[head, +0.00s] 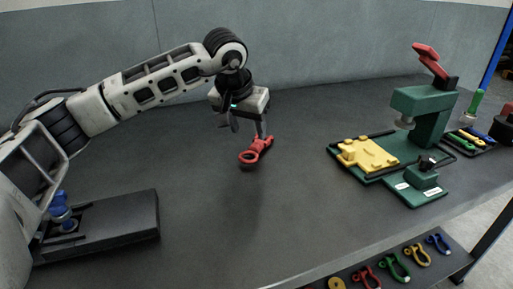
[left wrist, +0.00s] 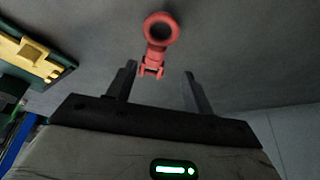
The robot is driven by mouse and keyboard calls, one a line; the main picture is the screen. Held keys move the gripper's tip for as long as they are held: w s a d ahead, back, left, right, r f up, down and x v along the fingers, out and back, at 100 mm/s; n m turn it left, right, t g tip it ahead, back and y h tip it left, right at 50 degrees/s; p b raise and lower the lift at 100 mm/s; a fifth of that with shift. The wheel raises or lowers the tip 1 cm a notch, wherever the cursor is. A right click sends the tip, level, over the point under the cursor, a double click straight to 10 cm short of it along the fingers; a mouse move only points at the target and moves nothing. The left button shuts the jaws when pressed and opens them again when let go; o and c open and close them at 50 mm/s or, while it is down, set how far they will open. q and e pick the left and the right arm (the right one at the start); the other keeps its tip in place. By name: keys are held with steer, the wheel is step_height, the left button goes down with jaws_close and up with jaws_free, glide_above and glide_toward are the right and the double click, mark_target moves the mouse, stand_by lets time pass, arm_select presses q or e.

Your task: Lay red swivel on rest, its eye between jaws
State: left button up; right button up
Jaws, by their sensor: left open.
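The red swivel (head: 257,151) is on or just above the dark table near the middle of the head view, its round eye toward the lower left. My left gripper (head: 249,127) is directly above it, fingers pointing down and apart. In the left wrist view the swivel (left wrist: 160,32) shows its ring beyond the fingertips, and its forked end lies near the gap between the open fingers (left wrist: 157,80). I see no clear grip on it. A yellow block (head: 367,154), possibly the rest, sits on the green base of a press; I cannot make out jaws with certainty.
The green press (head: 425,105) with a raised red handle (head: 431,60) stands at right. A dark stand (head: 110,225) with a blue piece is at front left. Coloured shackles (head: 393,267) lie on a lower front tray. The table between swivel and press is clear.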

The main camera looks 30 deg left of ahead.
mark_target(256, 143)
arm_select(q)
steer(key=shift+d+x, duration=0.2)
steer(key=shift+x, duration=1.3)
steer(key=shift+d+x, duration=0.15)
steer(key=shift+x, duration=1.35)
steer(key=shift+w+r, duration=0.15)
steer(key=shift+w, duration=0.1)
jaws_close()
